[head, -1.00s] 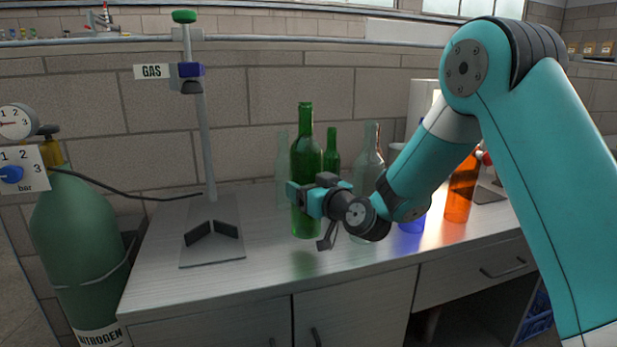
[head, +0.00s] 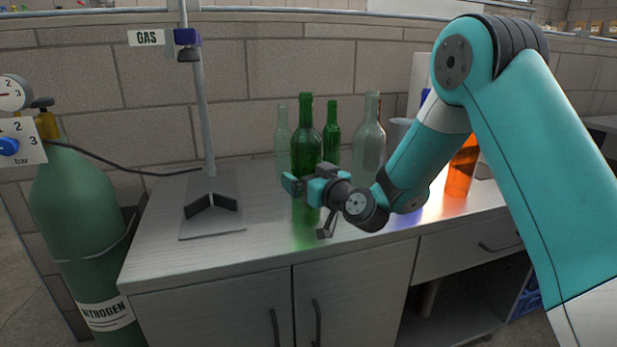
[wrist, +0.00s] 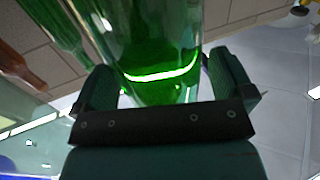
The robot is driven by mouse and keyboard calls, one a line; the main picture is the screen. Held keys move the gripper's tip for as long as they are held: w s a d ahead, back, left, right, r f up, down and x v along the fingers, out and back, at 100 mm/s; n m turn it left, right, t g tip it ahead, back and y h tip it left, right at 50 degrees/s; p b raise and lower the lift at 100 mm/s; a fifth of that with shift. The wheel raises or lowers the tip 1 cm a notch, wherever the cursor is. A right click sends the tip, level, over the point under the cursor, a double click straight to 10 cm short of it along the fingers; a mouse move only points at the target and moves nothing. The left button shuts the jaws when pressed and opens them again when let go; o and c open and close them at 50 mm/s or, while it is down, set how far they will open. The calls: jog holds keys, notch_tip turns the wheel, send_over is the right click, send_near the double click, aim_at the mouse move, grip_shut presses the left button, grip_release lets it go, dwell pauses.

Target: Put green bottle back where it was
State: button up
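The tall dark green bottle (head: 306,146) is upright in the head view, above the front middle of the counter. My gripper (head: 303,186) is around its lower body, with a finger on either side. In the wrist view the green bottle (wrist: 160,60) fills the space between the two fingers of my gripper (wrist: 165,85), which appear closed on it. Part of its lower body is hidden by my gripper. I cannot tell whether its base touches the counter. A smaller green bottle (head: 331,125) stands behind it to the right.
The counter (head: 265,235) holds clear bottles (head: 282,135) (head: 370,135) behind the held one and an orange bottle (head: 460,168) to the right. A stand with a flat base (head: 211,222) is on the left. A nitrogen cylinder (head: 80,215) stands beside the counter. Bare counter lies between stand and bottle.

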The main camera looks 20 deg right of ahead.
jog(key=b+v, duration=0.8)
jog(key=v, duration=0.3)
jog(key=s+a+f+n+g+y, duration=0.3)
jog(key=s+a+n+g+y, duration=0.15)
jog(key=s+a+g, duration=0.8)
jog(key=s+d+f+g+h, duration=0.1)
jog(key=s+d+g+h, duration=0.1)
jog(key=s, duration=0.6)
jog(key=s+d+f+m+g+h, duration=0.1)
jog(key=s+d+g+h, duration=0.1)
jog(key=s+h, duration=0.2)
jog(key=s, duration=0.3)
jog(key=shift+s+f+g, duration=0.15)
jog(key=shift+s+g, duration=0.2)
jog(key=shift+s, duration=0.05)
jog(key=shift+d, duration=0.1)
jog(key=shift+c, duration=0.5)
